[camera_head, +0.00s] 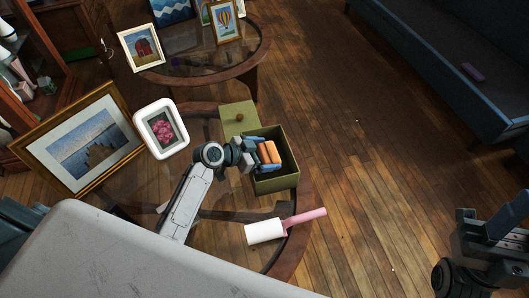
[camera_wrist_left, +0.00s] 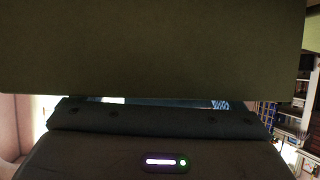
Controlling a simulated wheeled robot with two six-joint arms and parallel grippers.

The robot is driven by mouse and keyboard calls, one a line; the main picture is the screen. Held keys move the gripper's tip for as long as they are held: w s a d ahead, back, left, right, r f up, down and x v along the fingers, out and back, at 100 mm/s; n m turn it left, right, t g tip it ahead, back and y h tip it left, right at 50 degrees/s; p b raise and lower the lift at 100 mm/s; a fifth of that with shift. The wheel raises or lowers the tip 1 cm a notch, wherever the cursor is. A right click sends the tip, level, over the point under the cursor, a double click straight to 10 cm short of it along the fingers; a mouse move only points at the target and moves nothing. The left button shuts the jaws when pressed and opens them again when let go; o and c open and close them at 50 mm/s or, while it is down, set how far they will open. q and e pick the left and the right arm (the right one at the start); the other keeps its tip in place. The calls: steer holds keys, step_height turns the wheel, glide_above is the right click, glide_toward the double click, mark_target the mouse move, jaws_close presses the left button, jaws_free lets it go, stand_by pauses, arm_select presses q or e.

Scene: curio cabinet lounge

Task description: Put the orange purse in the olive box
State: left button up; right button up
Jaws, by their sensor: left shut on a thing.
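The orange purse (camera_head: 269,152) is between the blue-grey fingers of my left gripper (camera_head: 266,156), which is shut on it. Purse and fingers are at the mouth of the olive box (camera_head: 278,183), inside its rim as seen from above; I cannot tell how deep. The box is open on the glass table. An olive lid (camera_head: 238,112) with a round knob is just behind it. In the left wrist view an olive surface (camera_wrist_left: 150,50) fills the top, very close, and the purse is hidden. My right gripper (camera_head: 507,218) is at the right edge, away from the table; its jaw opening is unclear.
A lint roller (camera_head: 266,231) with a pink handle lies at the table's front edge. A white-framed flower picture (camera_head: 161,128) and a large gold-framed picture (camera_head: 84,140) stand left of the box. A second table (camera_head: 230,75) holds more frames. The wooden floor (camera_head: 370,150) to the right is clear.

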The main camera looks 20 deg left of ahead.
arm_select(q)
steer(key=o, duration=0.7)
steer(key=shift+r, duration=0.15)
